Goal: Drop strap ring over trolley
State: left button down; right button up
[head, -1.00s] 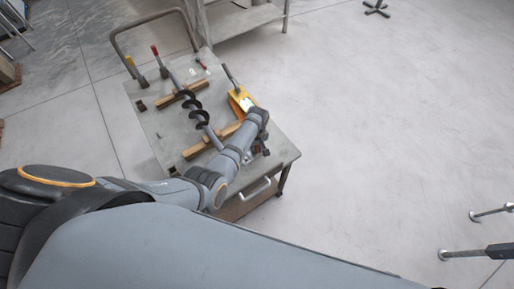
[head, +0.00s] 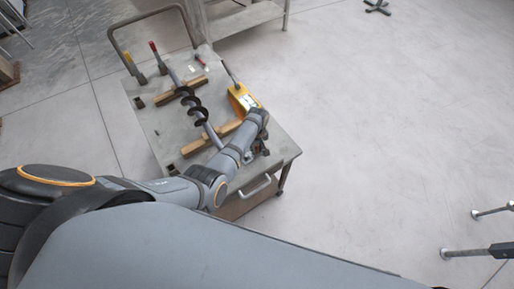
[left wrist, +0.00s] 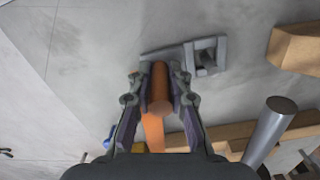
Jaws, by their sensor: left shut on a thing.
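My left gripper (left wrist: 160,85) is shut on an orange, rounded piece (left wrist: 159,105) that looks like a strap part. An orange strip (left wrist: 153,132) continues from it towards the wrist. Just beyond the fingertips lies a grey square metal frame (left wrist: 221,50) with a stub inside it. I cannot tell whether this frame is the strap ring, or whether it joins the orange piece. In the head view the left gripper (head: 258,149) is over the near right part of the trolley (head: 277,146), mostly hidden by my arm. My right gripper is not in view.
A bench (head: 240,19) stands behind. The floor at right is mostly clear.

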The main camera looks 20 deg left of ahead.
pick_arm(q)
jog(key=shift+f, duration=0.15)
jog(key=c, duration=1.2)
grip_release()
notch_tip(320, 180, up, 12)
jog(key=shift+r, duration=0.1)
